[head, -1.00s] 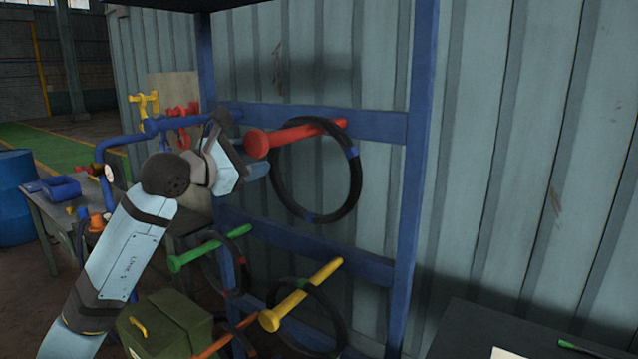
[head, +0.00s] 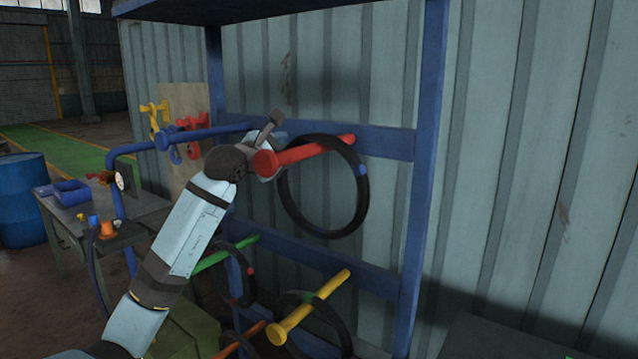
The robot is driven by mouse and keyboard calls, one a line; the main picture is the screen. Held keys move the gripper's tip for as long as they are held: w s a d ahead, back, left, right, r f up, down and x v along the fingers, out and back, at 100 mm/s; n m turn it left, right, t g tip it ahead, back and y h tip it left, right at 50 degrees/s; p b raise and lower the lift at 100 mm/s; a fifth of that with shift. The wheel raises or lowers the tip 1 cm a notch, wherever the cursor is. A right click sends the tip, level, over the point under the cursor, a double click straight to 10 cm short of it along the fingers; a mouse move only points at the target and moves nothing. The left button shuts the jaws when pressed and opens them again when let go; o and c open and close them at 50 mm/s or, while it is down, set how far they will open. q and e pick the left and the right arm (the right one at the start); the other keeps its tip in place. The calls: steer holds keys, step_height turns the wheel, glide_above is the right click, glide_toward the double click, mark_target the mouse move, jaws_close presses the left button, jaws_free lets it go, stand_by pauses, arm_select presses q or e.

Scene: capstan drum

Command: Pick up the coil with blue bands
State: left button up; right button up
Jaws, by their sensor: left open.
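The coil with blue bands (head: 362,172) is a black ring hanging from the red peg (head: 300,154) on the blue rack. One blue band shows on its upper right side. My left gripper (head: 272,138) is open, at the front end of the red peg and to the left of the coil. The peg's round end hides part of the gripper, and I cannot tell whether it touches the peg or the coil. The coil does not appear to be between the fingers. My right gripper is not in view.
Below hang a coil with a green band on the yellow peg (head: 309,306) and a dark coil on the green peg (head: 226,254). A blue peg (head: 200,134) sticks out at left. The rack's blue upright (head: 413,180) stands right of the coil.

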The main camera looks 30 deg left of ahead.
arm_select(q)
steer(key=w, duration=0.2)
steer(key=shift+w+d, duration=0.15)
steer(key=shift+w, duration=0.2)
steer(key=shift+s, duration=0.1)
jaws_close()
stand_by(0.9)
steer(key=shift+r, duration=0.1)
